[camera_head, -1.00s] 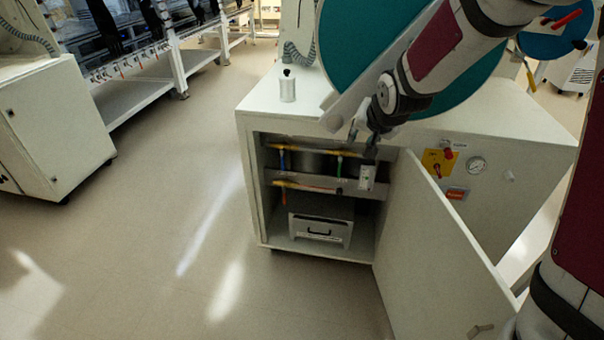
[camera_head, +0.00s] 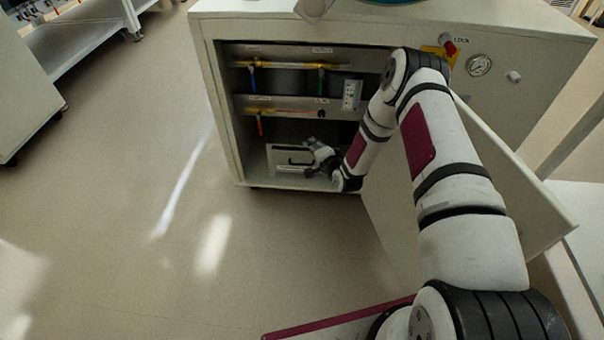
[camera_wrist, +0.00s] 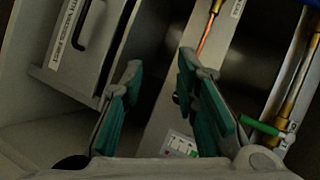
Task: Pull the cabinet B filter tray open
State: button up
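The filter tray (camera_head: 280,153) is a pale drawer low inside the open cabinet (camera_head: 228,130), with a dark handle on its front. In the wrist view the tray front (camera_wrist: 68,60) shows tilted at upper left, with its black handle (camera_wrist: 82,40) and a printed label. My gripper (camera_head: 318,158) is in the lower cabinet opening, at the right part of the tray front, and hides some of it. In the wrist view my gripper (camera_wrist: 160,62) has its teal-padded fingers apart with nothing between them. The handle is left of both fingers, not between them.
The cabinet door (camera_head: 535,205) stands open at right, behind my arm. A pressure gauge (camera_head: 480,65) is on the right side. The floor (camera_head: 130,220) at left is clear.

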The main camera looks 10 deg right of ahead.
jog(key=s+f+m+t+b, duration=0.2)
jog(key=s+f+m+b, duration=0.3)
jog(key=f, duration=1)
jog(key=b+x, duration=0.5)
jog(key=x, duration=0.8)
jog(key=shift+h, duration=0.4)
jog(key=shift+f, duration=0.1)
jog(key=shift+s, duration=0.1)
grip_shut()
